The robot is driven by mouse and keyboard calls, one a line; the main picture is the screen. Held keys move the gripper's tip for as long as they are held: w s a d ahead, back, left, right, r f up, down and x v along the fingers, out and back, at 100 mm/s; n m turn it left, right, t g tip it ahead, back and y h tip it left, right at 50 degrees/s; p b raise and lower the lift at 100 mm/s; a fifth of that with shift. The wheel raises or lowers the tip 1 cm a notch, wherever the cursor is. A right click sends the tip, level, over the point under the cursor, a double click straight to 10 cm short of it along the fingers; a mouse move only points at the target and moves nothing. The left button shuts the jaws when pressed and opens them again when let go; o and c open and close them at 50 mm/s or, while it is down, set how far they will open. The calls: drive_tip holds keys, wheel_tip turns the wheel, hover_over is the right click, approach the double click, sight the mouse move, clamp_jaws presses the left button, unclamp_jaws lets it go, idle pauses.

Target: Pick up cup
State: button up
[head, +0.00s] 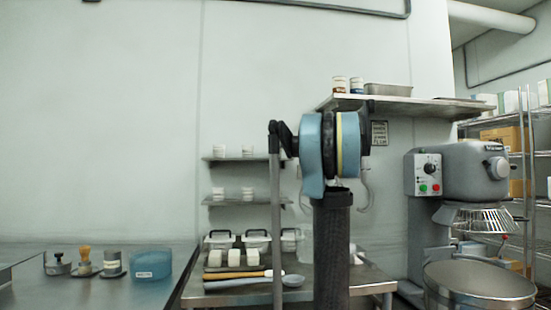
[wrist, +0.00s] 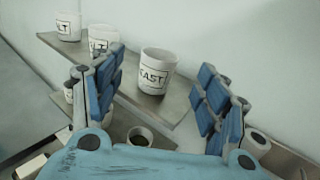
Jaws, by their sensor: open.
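Several white cups with dark-printed labels stand on small wall shelves. In the wrist view one cup (wrist: 152,76), its label partly reading "EAST", stands upright on the upper shelf (wrist: 172,108), between and beyond my fingers. My gripper (wrist: 162,64) is open, with blue padded fingers either side of that cup, and holds nothing. I cannot tell whether a finger touches it. Two more cups (wrist: 103,36) (wrist: 68,27) stand farther left, the nearer partly hidden by my left finger. In the head view, upper-shelf cups (head: 219,151) look small; my gripper cannot be made out there.
A lower shelf (head: 228,202) holds more cups (head: 247,193); one dark-mouthed container (wrist: 140,135) shows below my fingers. The wall is close behind the shelves. A steel table (head: 360,281) with white blocks stands beneath. A mixer (head: 455,172) stands right.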

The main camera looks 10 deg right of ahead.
sight(276, 152)
drive_tip(key=x, duration=0.4)
drive_tip(key=shift+w+a, duration=0.2)
drive_tip(key=shift+w, duration=0.1)
drive_tip(key=shift+f+x, duration=0.2)
drive_tip(key=shift+x, duration=1.1)
drive_tip(key=shift+f+x, duration=0.2)
drive_tip(key=shift+x, duration=1.1)
drive_tip(key=shift+d, duration=0.15)
drive_tip(key=c, duration=1.2)
